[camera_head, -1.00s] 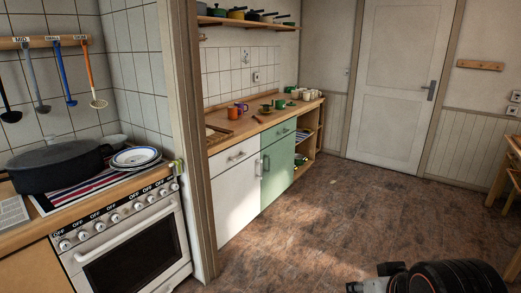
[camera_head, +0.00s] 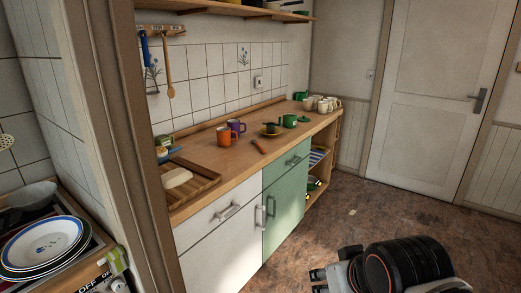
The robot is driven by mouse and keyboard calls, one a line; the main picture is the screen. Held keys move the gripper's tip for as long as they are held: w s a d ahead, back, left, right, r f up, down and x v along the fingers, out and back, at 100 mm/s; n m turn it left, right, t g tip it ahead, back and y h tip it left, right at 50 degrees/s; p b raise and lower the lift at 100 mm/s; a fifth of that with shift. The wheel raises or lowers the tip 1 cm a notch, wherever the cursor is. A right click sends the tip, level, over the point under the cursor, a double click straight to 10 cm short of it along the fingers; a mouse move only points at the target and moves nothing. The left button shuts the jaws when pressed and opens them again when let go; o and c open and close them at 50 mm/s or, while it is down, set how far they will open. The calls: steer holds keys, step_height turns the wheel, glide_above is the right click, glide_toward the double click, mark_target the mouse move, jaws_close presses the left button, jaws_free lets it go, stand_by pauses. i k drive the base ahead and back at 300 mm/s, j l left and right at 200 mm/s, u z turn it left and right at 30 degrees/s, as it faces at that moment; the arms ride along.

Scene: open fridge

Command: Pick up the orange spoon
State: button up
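A spoon-shaped utensil with an orange-brown handle (camera_head: 168,68) hangs from a wall rack above the counter, beside a blue-handled utensil (camera_head: 147,58). At the left edge, the pale, perforated head of another utensil (camera_head: 6,141) shows; its handle is out of view. My gripper (camera_head: 319,280) is low at the bottom, over the floor and well away from the hanging utensils. My arm and the bottom edge of the view leave its fingers unclear.
The wooden counter (camera_head: 222,155) holds a cutting board (camera_head: 200,180), an orange mug (camera_head: 223,135), a purple mug (camera_head: 237,127) and more dishes. Stacked plates (camera_head: 45,243) sit at lower left. A wall edge (camera_head: 125,130) stands between.

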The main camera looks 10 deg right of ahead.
mark_target(263, 151)
steer(key=i+l, duration=0.1)
steer(key=i, duration=0.45)
steer(key=i+l+u, duration=0.15)
steer(key=i, duration=0.35)
steer(key=i+l, duration=0.1)
steer(key=i, duration=0.45)
steer(key=i+l+u, duration=0.1)
steer(key=i, duration=0.4)
steer(key=i+l, duration=0.3)
steer(key=i, duration=0.2)
steer(key=j+u, duration=0.05)
